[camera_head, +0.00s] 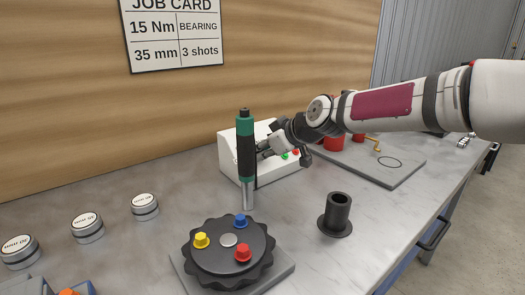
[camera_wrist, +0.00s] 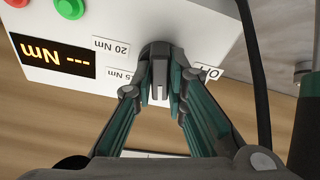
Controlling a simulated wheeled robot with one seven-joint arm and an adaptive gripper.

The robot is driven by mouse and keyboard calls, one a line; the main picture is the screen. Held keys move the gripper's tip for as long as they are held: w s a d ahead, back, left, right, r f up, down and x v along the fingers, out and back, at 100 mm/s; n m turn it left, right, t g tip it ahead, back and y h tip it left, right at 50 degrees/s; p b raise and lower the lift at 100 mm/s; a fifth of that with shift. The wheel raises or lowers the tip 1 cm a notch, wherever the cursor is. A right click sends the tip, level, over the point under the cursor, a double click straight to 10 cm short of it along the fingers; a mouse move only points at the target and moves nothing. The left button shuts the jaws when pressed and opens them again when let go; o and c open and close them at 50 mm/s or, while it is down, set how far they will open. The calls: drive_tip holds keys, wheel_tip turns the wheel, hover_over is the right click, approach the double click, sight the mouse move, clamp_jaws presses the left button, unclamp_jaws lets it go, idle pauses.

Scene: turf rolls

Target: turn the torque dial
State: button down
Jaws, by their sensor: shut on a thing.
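The torque dial (camera_wrist: 160,52) is a dark round knob with a light grey ridge, on the white control box (camera_head: 228,155). In the wrist view the box (camera_wrist: 110,18) appears upside down, with a display (camera_wrist: 52,56) reading "--- Nm". Labels around the dial include "20 Nm" (camera_wrist: 110,46), a partly covered one ending "5 Nm" (camera_wrist: 120,76), and a partly covered one at right (camera_wrist: 208,73). My gripper (camera_wrist: 154,92) is shut on the dial, one finger on each side. In the head view my gripper (camera_head: 266,149) is at the box front, and the dial is hidden.
A green and black driver (camera_head: 246,145) stands upright in front of the box, close to my gripper. A black lobed fixture (camera_head: 228,268) with coloured knobs and a dark flanged sleeve (camera_head: 337,215) are nearer. The job card (camera_head: 173,35) reads "15 Nm".

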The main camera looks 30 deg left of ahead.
drive_tip(key=m, duration=0.4)
drive_tip(key=shift+t, duration=0.4)
drive_tip(key=m+p, duration=0.1)
drive_tip(key=m, duration=0.2)
drive_tip(key=shift+s+r+t+h, duration=0.1)
drive_tip(key=shift+s+t+h, duration=0.05)
drive_tip(key=shift+t+h, duration=0.2)
drive_tip(key=m+p, duration=0.2)
drive_tip(key=m, duration=0.1)
drive_tip(key=shift+m+t+h, duration=0.25)
drive_tip(key=shift+m, duration=0.05)
drive_tip(key=shift+m+h+p, duration=0.3)
drive_tip(key=shift+m+p, duration=0.85)
drive_tip(key=shift+m, duration=0.15)
drive_tip(key=c, duration=1.6)
unclamp_jaws()
